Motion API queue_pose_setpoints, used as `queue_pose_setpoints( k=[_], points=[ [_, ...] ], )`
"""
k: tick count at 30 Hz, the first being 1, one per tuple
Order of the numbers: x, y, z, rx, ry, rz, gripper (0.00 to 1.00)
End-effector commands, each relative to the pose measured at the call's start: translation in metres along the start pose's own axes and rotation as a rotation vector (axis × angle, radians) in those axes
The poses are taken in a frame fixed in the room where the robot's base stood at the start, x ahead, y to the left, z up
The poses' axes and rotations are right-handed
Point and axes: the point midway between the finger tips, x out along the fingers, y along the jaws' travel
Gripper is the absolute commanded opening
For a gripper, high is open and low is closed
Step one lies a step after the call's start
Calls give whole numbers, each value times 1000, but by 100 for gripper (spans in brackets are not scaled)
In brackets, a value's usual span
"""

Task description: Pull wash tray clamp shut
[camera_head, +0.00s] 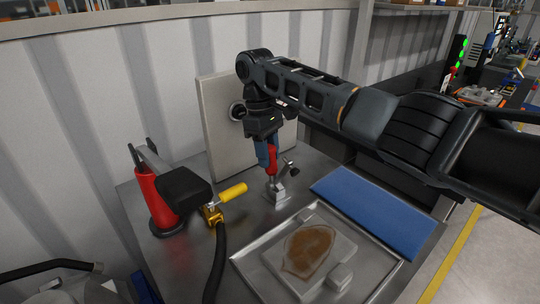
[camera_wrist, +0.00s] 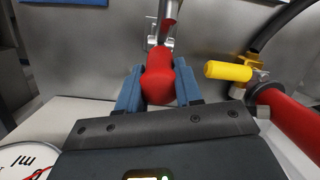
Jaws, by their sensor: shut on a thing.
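The wash tray clamp (camera_head: 277,191) is a small metal toggle clamp on the steel table, beside the far left corner of the wash tray (camera_head: 247,257). Its red handle (camera_head: 272,158) stands upright. My gripper (camera_head: 266,153) is shut on the red handle from above. In the wrist view the blue fingers of my gripper (camera_wrist: 158,92) sit on both sides of the red handle (camera_wrist: 158,76). The clamp's metal arm (camera_wrist: 168,22) shows beyond the handle. The handle's far end is partly hidden between the fingers.
A yellow-handled valve (camera_head: 232,193) with a black hose stands left of the clamp, near a red device (camera_head: 155,203) with a black head. A blue pad (camera_head: 372,214) lies to the right. A square plate (camera_head: 225,130) with a round port stands behind. A brown-stained part (camera_head: 311,250) lies in the tray.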

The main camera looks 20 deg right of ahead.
Motion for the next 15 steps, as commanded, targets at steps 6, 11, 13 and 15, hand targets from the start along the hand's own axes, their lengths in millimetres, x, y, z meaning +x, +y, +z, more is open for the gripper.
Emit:
queue_pose_setpoints(
  k=[6, 11, 13, 15],
  points=[
    [0, 1, 2, 4, -59, -18, 0],
    [1, 1, 3, 3, -68, -21, 0],
    [1, 1, 4, 3, -68, -21, 0],
    [1, 1, 4, 3, -69, -21, 0]
  ],
)
